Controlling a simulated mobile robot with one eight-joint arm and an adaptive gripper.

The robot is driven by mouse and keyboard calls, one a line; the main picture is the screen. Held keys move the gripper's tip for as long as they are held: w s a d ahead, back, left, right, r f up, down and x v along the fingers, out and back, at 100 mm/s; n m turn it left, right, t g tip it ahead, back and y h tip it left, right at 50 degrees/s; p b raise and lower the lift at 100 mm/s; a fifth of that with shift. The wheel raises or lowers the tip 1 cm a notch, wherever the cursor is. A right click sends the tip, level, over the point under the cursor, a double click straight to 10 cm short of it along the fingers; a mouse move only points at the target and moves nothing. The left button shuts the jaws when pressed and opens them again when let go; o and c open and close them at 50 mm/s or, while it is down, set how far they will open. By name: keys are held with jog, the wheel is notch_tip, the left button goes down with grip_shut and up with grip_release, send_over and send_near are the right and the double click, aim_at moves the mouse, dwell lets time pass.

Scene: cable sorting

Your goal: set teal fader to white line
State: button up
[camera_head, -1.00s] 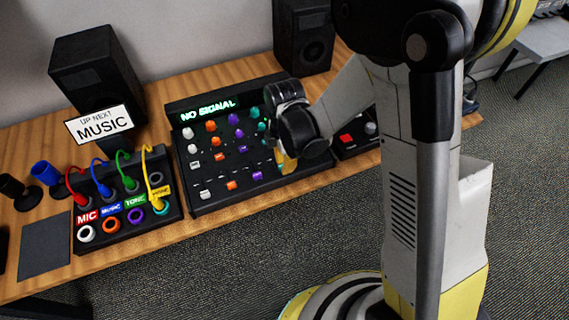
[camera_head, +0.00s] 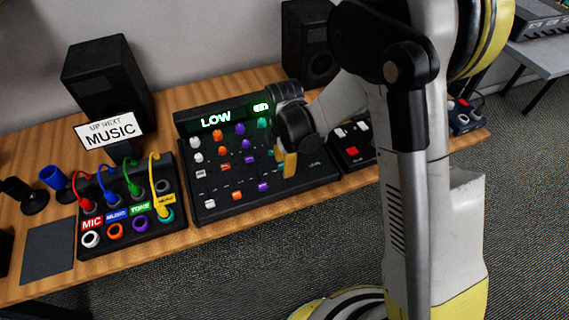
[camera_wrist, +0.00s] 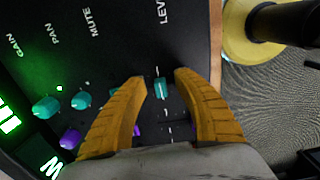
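The mixer (camera_head: 215,212) stands on the wooden desk with rows of coloured knobs and faders. Its display (camera_head: 216,120) reads LOW with a green level bar beside it. In the wrist view the teal fader (camera_wrist: 160,88) sits in the LEVEL row, between the yellow fingers of my gripper (camera_wrist: 160,78). The fingers are apart, with a gap on each side of the cap. Small white marks (camera_wrist: 168,112) run along the fader's track; I cannot tell which is the white line. In the head view my gripper (camera_head: 285,160) hides the teal fader.
Teal knobs (camera_wrist: 45,106) and a purple knob (camera_wrist: 70,138) lie left of the fingers. A patch box (camera_head: 100,250) with coloured cables stands left of the mixer. A small black box (camera_head: 350,150) with red and white buttons is close on the right. Speakers (camera_head: 105,80) stand behind.

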notch_tip(320, 180, up, 12)
dwell(0.4)
dwell(0.3)
jog(key=s+d+r+m+t, duration=0.3)
jog(key=s+d+r+m, duration=0.2)
jog(key=m, duration=0.5)
jog(key=s+d+r+m+t, duration=0.4)
jog(key=s+d+r+m, duration=0.2)
jog(key=s+d+m, duration=0.3)
jog(key=shift+s+m, duration=0.75)
jog(key=shift+m, duration=0.35)
